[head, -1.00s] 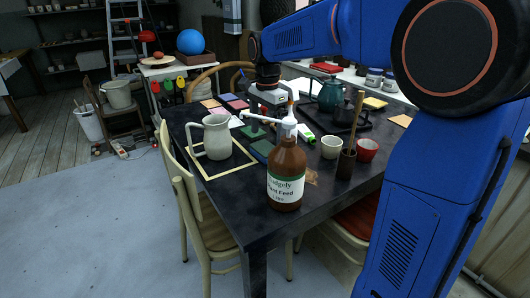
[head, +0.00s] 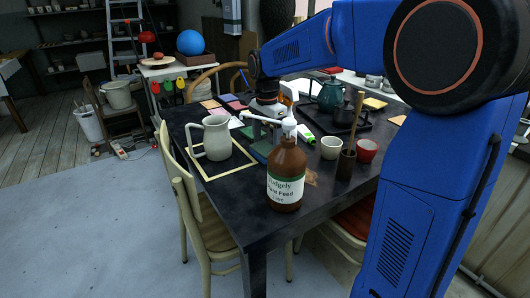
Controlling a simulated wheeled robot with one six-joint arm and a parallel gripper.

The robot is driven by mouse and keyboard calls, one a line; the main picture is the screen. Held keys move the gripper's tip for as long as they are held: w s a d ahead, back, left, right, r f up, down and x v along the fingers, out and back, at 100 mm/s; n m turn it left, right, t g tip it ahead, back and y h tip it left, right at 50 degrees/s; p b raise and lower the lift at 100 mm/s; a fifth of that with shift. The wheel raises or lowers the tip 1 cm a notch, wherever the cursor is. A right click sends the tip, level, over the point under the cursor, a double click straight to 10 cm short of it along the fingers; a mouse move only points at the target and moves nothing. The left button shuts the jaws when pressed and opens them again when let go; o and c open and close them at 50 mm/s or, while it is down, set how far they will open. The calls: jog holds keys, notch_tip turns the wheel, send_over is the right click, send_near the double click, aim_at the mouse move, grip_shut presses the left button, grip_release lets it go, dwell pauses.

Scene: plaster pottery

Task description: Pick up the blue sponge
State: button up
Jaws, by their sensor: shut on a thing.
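My gripper (head: 263,133) is low over the dark table, behind the brown pump bottle (head: 286,178). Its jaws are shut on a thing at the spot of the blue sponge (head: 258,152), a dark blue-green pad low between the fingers. The bottle's white nozzle and the fingers hide part of the sponge, so the exact grip is hard to see. I cannot tell whether the sponge is clear of the tabletop.
The table's front left is clear.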

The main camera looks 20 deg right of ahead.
aim_at(267, 147)
jog(key=shift+r, duration=0.1)
notch_tip(267, 147, up, 10)
dwell(0.5)
jog(key=shift+o, duration=0.2)
